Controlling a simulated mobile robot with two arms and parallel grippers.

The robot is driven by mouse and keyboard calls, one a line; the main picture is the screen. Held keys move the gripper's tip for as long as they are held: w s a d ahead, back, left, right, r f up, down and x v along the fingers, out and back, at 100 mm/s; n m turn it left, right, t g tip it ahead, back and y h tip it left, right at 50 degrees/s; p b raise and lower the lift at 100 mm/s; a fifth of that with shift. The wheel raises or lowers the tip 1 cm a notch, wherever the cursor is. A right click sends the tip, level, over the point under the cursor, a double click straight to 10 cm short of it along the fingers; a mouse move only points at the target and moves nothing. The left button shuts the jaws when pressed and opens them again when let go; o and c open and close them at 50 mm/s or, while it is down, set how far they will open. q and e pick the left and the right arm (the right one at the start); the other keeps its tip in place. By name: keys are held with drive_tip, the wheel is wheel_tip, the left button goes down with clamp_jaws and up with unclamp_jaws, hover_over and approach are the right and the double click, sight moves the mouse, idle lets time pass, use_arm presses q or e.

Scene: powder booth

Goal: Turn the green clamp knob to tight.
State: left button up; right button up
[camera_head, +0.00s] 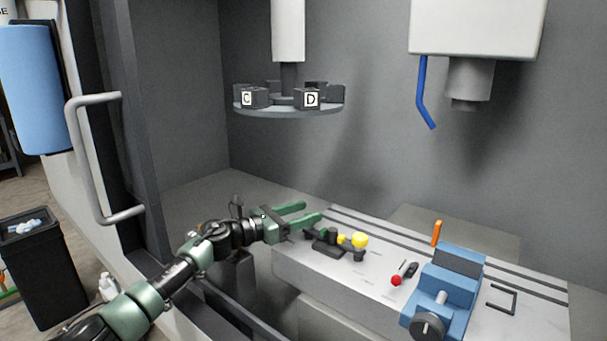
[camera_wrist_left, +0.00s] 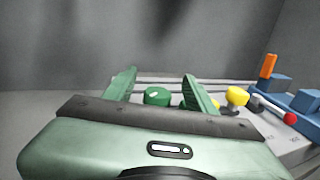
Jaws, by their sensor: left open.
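The green clamp knob (camera_wrist_left: 157,96) shows in the left wrist view, between the two fingers as seen from the wrist. It has a small pale mark on top. I cannot tell whether a finger touches the knob. My right gripper is not in view.
A yellow knob (camera_head: 360,240) stands just right of the gripper. A tool carousel (camera_head: 288,109) and spindle head (camera_head: 475,30) hang above.

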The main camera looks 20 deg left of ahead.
use_arm(q)
wheel_tip(320, 180, up, 18)
drive_tip(key=shift+r+p, duration=0.15)
drive_tip(key=shift+p, duration=0.15)
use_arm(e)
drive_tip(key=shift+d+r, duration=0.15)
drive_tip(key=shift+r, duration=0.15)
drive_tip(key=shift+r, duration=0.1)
